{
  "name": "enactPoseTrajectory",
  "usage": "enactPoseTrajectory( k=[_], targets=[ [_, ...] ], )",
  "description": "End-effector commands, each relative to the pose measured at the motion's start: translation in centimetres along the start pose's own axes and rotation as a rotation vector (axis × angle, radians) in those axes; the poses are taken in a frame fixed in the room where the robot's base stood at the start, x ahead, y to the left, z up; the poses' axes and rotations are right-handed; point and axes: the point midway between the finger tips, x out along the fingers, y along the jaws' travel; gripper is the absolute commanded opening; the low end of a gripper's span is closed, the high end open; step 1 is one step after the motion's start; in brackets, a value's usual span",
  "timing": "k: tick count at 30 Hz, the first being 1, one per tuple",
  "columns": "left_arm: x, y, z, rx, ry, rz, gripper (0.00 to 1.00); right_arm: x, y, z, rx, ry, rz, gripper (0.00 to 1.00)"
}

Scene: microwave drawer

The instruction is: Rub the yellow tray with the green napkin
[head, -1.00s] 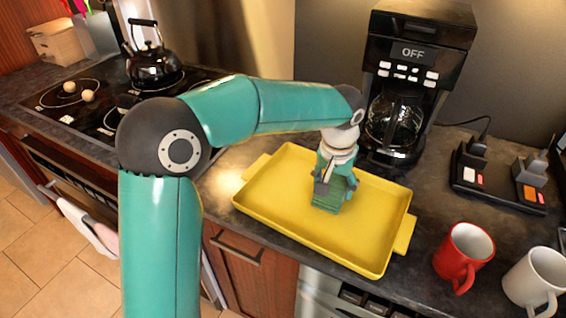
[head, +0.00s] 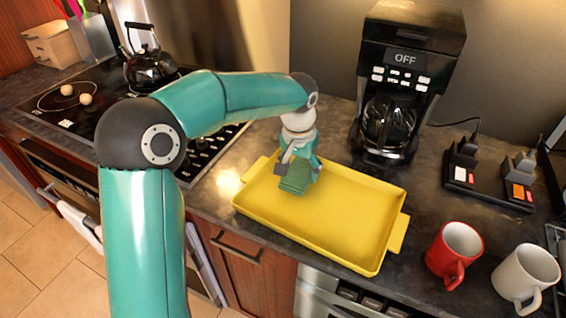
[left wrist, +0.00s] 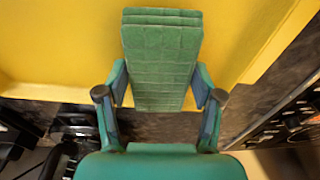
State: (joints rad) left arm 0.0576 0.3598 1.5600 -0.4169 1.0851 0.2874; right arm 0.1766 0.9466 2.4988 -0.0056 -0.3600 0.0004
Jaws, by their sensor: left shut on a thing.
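The yellow tray (head: 345,225) lies on the dark counter in the head view, its raised rim and end handles showing. It also fills the upper part of the left wrist view (left wrist: 60,50). The green napkin (head: 296,178), a folded block, is over the left part of the tray, also seen in the left wrist view (left wrist: 160,60). My left gripper (head: 297,165) points down and is shut on the napkin; its two fingers press the napkin's sides in the left wrist view (left wrist: 160,95). I cannot tell for certain whether the napkin touches the tray floor. My right gripper is not in view.
A black coffee maker (head: 408,80) stands behind the tray. A red mug (head: 452,252) and a white mug (head: 524,275) stand to the right. A stove with a black kettle (head: 150,70) is at the left. The tray's right half is clear.

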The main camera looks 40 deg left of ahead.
Motion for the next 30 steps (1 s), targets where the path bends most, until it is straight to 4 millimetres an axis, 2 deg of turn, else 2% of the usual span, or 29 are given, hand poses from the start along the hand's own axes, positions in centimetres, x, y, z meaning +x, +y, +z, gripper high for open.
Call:
enactPoseTrajectory(
  k=[1,18,30],
  targets=[
    [-1.1,0.0,-0.2,0.0,0.005,0.001,0.34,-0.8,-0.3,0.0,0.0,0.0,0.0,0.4],
    [-6.0,0.1,-0.9,0.001,0.004,0.001,0.34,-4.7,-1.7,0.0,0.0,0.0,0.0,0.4],
    [-6.4,0.1,-1.0,0.0,0.005,0.001,0.34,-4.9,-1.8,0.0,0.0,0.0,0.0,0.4]
  ],
)
